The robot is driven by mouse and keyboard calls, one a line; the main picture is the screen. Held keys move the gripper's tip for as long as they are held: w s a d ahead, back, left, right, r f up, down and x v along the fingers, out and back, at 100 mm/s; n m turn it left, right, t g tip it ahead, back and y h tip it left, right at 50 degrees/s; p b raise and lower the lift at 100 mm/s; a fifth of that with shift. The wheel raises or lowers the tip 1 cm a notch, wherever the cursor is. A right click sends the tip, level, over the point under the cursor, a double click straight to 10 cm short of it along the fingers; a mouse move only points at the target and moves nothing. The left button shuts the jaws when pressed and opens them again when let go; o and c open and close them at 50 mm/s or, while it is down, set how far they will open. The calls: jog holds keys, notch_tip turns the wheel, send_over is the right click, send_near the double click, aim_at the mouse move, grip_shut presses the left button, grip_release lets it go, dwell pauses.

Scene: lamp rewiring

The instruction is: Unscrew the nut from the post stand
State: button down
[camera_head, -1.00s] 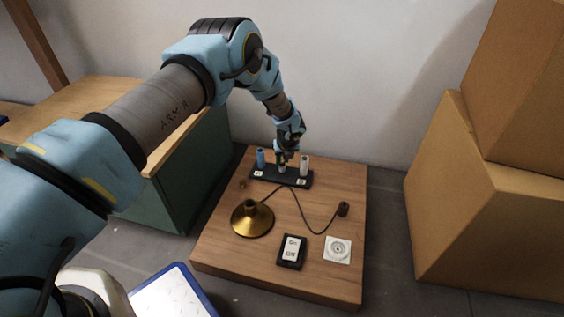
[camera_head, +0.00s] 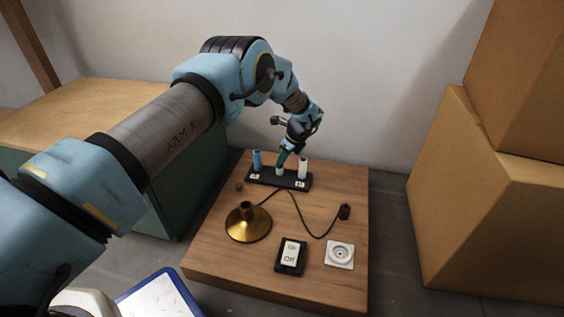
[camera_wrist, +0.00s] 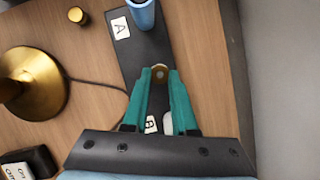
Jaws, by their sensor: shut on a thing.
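The post stand is a long black base (camera_head: 265,181) at the back of the wooden board, with a blue post (camera_head: 257,161) at its left, a white post (camera_head: 303,169) at its right and a short pale post (camera_head: 280,171) between them. My gripper (camera_head: 281,164) comes down tilted over the middle post. In the wrist view, its teal fingers (camera_wrist: 160,76) are shut on a small brass nut (camera_wrist: 160,70) at their tips. The fingers partly hide the middle of the stand, and I cannot tell whether the nut still touches the post.
A brass lamp base (camera_head: 248,224) with a dark cable stands in front of the stand. A small brass piece (camera_head: 239,187) lies left. A switch (camera_head: 291,256) and a white socket (camera_head: 340,254) are near the front. Cardboard boxes (camera_head: 480,205) stand right.

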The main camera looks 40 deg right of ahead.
jog(key=shift+d+f+n+y+b, duration=0.25)
jog(key=shift+f+n+b, duration=0.2)
jog(key=shift+n+b, duration=0.6)
jog(key=shift+n+y+b, duration=0.25)
jog(key=shift+n+b, duration=0.1)
jog(key=shift+b, duration=0.7)
jog(key=n+g+y+b, duration=0.1)
jog(key=n+b, duration=0.3)
jog(key=b, duration=0.1)
jog(key=shift+w+d+b, duration=0.1)
jog(key=shift+w+b, duration=0.05)
jog(key=shift+b, duration=0.15)
jog(key=shift+r+n+b, duration=0.1)
jog(key=shift+n+b, duration=0.2)
jog(key=shift+b, duration=0.15)
jog(key=shift+r+n+g+y, duration=0.3)
jog(key=c, duration=0.6)
grip_release()
jog(key=shift+r, duration=0.1)
